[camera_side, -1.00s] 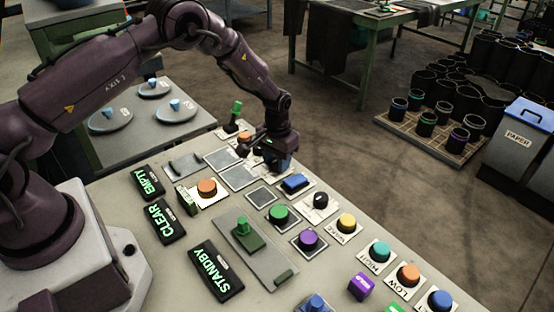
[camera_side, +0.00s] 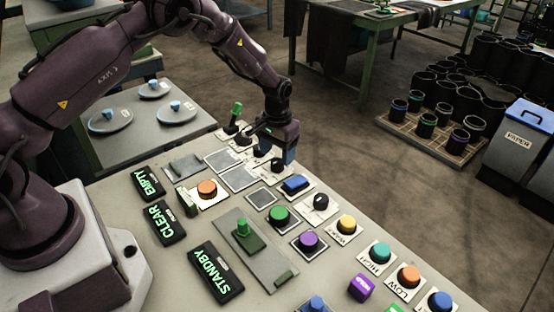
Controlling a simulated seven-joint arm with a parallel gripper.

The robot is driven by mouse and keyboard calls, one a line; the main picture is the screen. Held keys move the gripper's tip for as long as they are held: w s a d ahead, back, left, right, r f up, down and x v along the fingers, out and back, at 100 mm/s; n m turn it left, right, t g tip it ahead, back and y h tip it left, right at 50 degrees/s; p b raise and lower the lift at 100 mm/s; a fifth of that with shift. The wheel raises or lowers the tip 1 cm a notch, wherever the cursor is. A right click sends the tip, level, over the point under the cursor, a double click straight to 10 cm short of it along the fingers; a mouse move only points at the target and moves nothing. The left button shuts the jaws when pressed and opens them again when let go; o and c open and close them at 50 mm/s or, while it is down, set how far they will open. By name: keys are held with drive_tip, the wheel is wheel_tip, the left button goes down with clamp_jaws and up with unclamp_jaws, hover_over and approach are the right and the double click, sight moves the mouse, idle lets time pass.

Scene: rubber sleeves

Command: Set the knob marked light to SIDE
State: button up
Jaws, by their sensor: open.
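Black knobs sit on pale plates along the panel's far right edge. One black knob (camera_side: 277,166) is just below my gripper, and a second dark knob (camera_side: 259,151) is close behind it, partly covered. A third black knob (camera_side: 320,202) stands farther forward on a white plate, clear of my gripper. The labels by these knobs are too small or hidden to read, so I cannot tell which is marked light or where it points. My gripper (camera_side: 268,148) is open and empty, its fingers spread over the far knobs. Contact with a knob cannot be told.
A green lever (camera_side: 236,113) rises behind my gripper. Lit signs (camera_side: 215,272) line the panel's left.

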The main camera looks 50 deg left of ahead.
sight(277, 161)
wheel_tip(277, 161, up, 10)
drive_tip(key=shift+f, duration=0.25)
drive_tip(key=s+d+r+m+t, duration=0.1)
drive_tip(key=s+d+r+t, duration=0.1)
drive_tip(key=s+r, duration=0.8)
drive_tip(key=s+d+r+m+t, duration=0.1)
drive_tip(key=s+d+r+t, duration=0.1)
drive_tip(key=s+r, duration=0.9)
drive_tip(key=s+t, duration=0.1)
drive_tip(key=s, duration=0.7)
drive_tip(key=shift+r+m+t, duration=0.25)
drive_tip(key=shift+m+t, duration=0.05)
